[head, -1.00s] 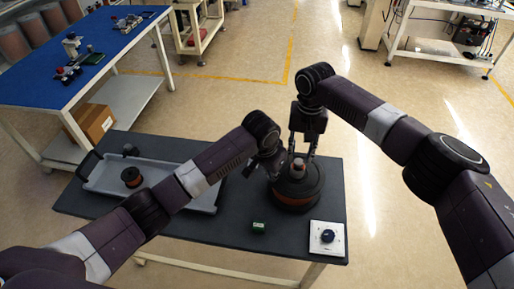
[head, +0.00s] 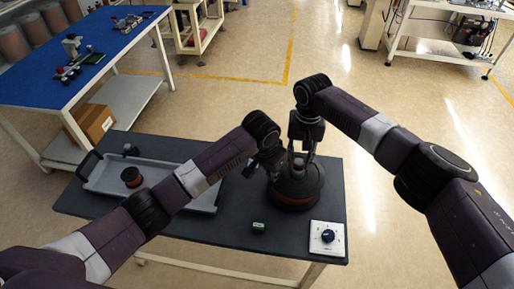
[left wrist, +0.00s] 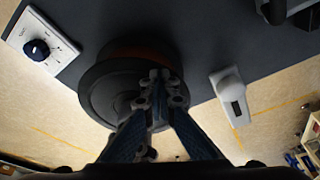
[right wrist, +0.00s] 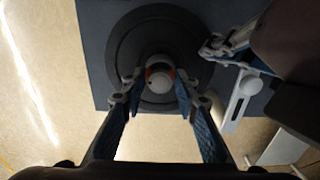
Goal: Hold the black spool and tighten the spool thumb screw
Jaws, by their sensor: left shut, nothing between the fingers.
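The black spool (head: 293,192), a wide round disc with an orange-brown band, stands on the dark table. The thumb screw (right wrist: 160,72), a grey knob with a red-orange ring, rises from its centre. My right gripper (right wrist: 158,93) is open above the spool, pointing down, with its fingertips on either side of the knob; a gap shows on both sides. My left gripper (left wrist: 158,84) is shut and empty, over or beside the spool's rim; I cannot tell if it touches. It also shows in the right wrist view (right wrist: 215,48).
A grey tray (head: 103,184) with a small spool (head: 131,177) is at the table's left. A pale slotted piece (left wrist: 230,95) is close to the spool.

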